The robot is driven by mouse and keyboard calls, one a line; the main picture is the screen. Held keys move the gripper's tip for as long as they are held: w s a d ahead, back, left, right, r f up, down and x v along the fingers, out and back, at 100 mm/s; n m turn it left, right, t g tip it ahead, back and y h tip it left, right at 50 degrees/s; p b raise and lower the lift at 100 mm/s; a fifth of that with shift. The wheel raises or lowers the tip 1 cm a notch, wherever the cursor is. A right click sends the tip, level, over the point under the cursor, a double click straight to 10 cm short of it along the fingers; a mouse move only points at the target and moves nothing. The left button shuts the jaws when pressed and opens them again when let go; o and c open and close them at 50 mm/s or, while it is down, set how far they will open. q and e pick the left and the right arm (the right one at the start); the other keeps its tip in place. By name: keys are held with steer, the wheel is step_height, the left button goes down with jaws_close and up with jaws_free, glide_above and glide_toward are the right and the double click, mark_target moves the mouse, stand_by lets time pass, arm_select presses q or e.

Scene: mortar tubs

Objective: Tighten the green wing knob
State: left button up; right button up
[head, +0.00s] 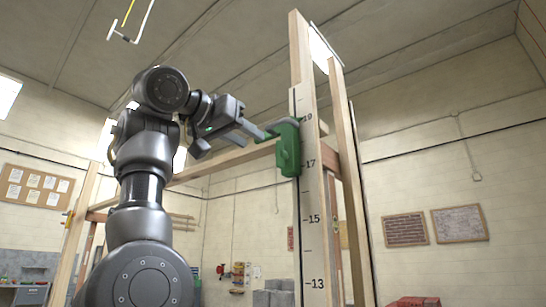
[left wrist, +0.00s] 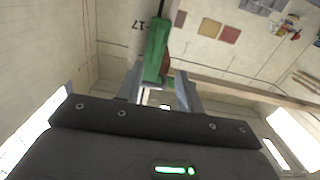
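A green clamp-like block (head: 287,148) sits on a tall wooden post with a number scale, between the 17 and 19 marks. In the head view a small green part, seemingly the wing knob (head: 270,132), sticks out on its left side. My left gripper (head: 262,134) reaches it from the left. In the left wrist view the green block (left wrist: 156,50) is straight ahead. The two fingers of my left gripper (left wrist: 160,80) are apart, with the block's near end between and beyond their tips. Contact cannot be made out. My right gripper is out of view.
The scaled post (head: 308,215) stands upright beside a wooden frame. A wooden crossbar (head: 225,160) runs behind my left gripper. Boards (head: 405,229) hang on the back wall, and grey blocks (head: 273,296) are stacked low.

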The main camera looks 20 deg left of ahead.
mark_target(277, 146)
arm_select(q)
steer(key=p+x, duration=0.2)
steer(key=r+p+x, duration=0.1)
steer(key=p+x, duration=0.1)
steer(key=x, duration=0.1)
steer(key=p+x, duration=0.3)
steer(key=shift+d+r, duration=0.3)
steer(key=shift+r, duration=0.05)
steer(key=shift+w+d+f, duration=0.1)
steer(key=shift+w+d, duration=0.05)
steer(key=shift+w, duration=0.15)
jaws_close()
